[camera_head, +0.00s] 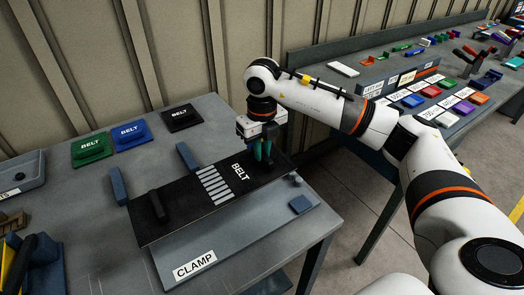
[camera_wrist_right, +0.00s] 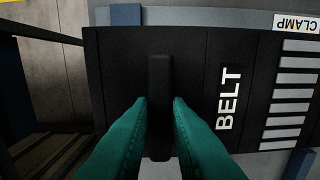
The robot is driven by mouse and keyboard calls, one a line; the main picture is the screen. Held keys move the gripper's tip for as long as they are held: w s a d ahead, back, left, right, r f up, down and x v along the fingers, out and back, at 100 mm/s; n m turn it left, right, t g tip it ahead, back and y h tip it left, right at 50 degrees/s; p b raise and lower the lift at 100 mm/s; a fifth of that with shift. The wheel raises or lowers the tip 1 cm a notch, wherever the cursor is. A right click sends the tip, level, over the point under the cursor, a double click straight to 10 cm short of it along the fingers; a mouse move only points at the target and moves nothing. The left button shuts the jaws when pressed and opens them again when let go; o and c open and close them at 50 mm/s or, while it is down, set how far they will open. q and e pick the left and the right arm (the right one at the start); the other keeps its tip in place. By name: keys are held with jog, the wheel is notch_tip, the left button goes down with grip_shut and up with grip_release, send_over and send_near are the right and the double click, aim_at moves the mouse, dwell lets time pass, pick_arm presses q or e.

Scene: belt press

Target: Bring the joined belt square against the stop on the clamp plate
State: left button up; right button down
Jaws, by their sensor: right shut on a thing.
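The black joined belt (camera_head: 180,222), with pale stripes and a BELT label, lies over the grey clamp plate (camera_head: 225,262). It has a dark upright handle (camera_head: 157,207) near its left end. My right gripper (camera_head: 264,158) is at the right end; in the right wrist view its teal fingers (camera_wrist_right: 160,102) are shut on another black handle (camera_wrist_right: 160,75). Two blue blocks (camera_head: 118,187) (camera_head: 187,157) stand along the belt's back edge, probably the stop. I cannot tell whether the belt touches them. The belt's front edge looks slightly skewed to the plate.
Green (camera_head: 91,148), blue (camera_head: 131,134) and black (camera_head: 181,117) BELT pieces lie at the table's back. A small blue block (camera_head: 301,204) sits on the plate's right end. A grey tray (camera_head: 20,172) stands at left. A second table (camera_head: 345,92) holds labelled coloured parts.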

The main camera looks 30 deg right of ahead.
jog(key=shift+f+b, duration=3.2)
jog(key=shift+f, duration=1.3)
jog(key=shift+d+b, duration=0.3)
jog(key=shift+d, duration=0.65)
jog(key=shift+f, duration=0.1)
dwell(0.4)
jog(key=c, duration=1.3)
grip_release()
jog(key=shift+s, duration=0.1)
jog(key=shift+f, duration=0.15)
